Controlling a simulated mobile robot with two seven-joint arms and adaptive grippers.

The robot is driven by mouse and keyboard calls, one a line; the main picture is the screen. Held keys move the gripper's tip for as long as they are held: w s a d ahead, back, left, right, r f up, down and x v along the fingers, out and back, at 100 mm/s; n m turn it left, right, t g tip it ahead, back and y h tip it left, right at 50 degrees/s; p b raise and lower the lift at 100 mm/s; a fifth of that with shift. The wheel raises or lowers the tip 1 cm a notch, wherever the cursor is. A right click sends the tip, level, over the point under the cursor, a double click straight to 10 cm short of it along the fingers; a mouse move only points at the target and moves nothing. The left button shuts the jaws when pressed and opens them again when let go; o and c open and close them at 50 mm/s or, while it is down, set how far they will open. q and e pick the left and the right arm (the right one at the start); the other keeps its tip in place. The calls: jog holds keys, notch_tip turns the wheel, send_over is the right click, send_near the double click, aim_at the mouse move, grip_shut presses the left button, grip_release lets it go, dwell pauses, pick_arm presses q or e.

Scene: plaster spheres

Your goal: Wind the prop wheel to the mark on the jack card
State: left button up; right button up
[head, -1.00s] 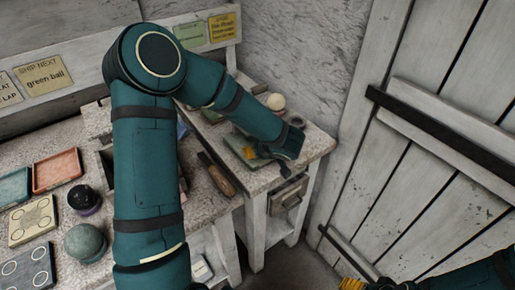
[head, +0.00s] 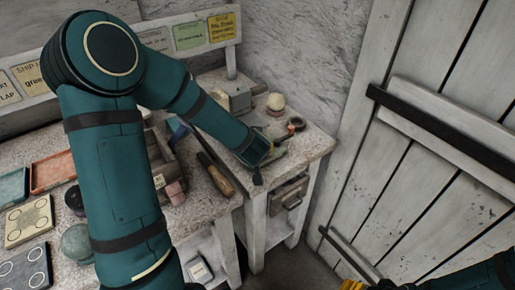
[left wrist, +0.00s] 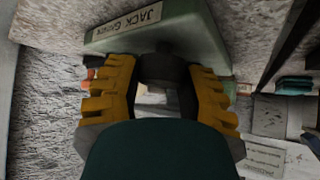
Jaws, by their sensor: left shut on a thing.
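In the left wrist view my left gripper (left wrist: 166,88) has its yellow fingers closed on both sides of a dark round knob, which looks like the prop wheel (left wrist: 163,70). The knob sits against a pale green block (left wrist: 195,35) with a label beginning "JACK". In the head view my left gripper (head: 257,166) is low over the right end of the bench, and my arm hides most of the block and the wheel. A yellow card (head: 222,27) hangs on the back board; its text is too small to read surely. My right gripper (head: 352,285) barely shows at the bottom edge.
A pale ball (head: 275,102) and a dark red ring (head: 296,124) are near the block. A wooden-handled tool (head: 216,175) lies left of my gripper. A green ball (head: 77,243) and trays stand at left. A plank door (head: 440,140) bounds the right.

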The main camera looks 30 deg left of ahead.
pick_arm(q)
jog(key=shift+m+t+h, duration=0.5)
jog(key=shift+m+h, duration=0.9)
jog(key=shift+m, duration=0.4)
jog(key=o, duration=1.2)
jog(key=a+v, duration=0.1)
jog(key=v, duration=1)
jog(key=shift+s+d+r, duration=0.3)
jog(key=shift+d+r, duration=0.05)
jog(key=shift+d, duration=0.1)
